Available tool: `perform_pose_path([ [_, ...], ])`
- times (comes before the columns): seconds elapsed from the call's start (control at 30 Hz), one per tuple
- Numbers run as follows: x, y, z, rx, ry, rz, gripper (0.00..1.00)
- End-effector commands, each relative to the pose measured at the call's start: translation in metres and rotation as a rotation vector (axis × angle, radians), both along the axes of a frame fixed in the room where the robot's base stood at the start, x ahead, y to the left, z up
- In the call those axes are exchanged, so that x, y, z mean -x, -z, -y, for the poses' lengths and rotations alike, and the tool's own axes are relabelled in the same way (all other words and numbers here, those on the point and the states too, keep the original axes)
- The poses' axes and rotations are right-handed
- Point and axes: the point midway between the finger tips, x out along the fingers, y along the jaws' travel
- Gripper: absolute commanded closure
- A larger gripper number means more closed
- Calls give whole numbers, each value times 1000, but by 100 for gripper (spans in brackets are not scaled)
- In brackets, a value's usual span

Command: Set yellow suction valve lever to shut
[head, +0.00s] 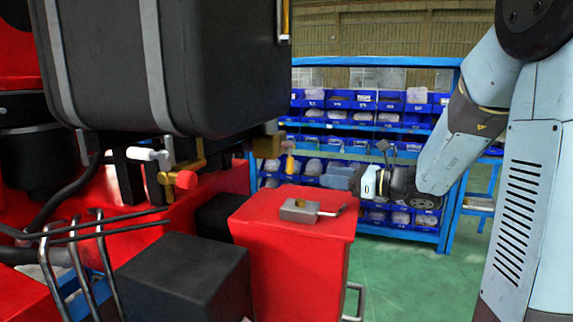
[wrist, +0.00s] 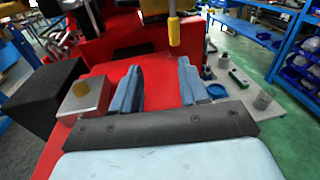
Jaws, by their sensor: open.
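The yellow lever (head: 290,162) hangs straight down at the end of a brass valve body (head: 266,147), under the big dark tank. In the wrist view the yellow lever (wrist: 173,38) points down at the top, ahead of my fingers and roughly between their lines. My gripper (wrist: 158,86) is open and empty, its two blue-grey fingers well apart. In the head view my gripper (head: 338,175) is to the right of the lever, apart from it. The lever's upper joint is partly out of the wrist view.
A red box (head: 290,258) stands below, with a grey metal block (head: 299,211) on top. The dark tank (head: 190,60) overhangs the valve. Another valve with a white handle (head: 149,155) and red knob (head: 187,180) is left. Blue shelving (head: 360,122) stands behind.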

Motion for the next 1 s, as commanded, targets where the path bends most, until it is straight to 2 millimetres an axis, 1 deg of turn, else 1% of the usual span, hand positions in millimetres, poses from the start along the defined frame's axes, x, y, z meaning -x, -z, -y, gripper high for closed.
perform_pose_path([
  [0.03, -6, 1, 5, -32, 20, -14, 56],
  [0.13, -14, 0, 7, -68, 41, -25, 56],
  [0.27, -19, -1, -3, -77, 40, -28, 56],
  [0.37, -26, 0, -16, -76, 35, -29, 56],
  [0.7, -55, 0, -71, -74, 28, -28, 56],
  [0.9, -71, 0, -98, -74, 29, -29, 56],
  [1.0, -78, -1, -107, -73, 29, -27, 56],
])
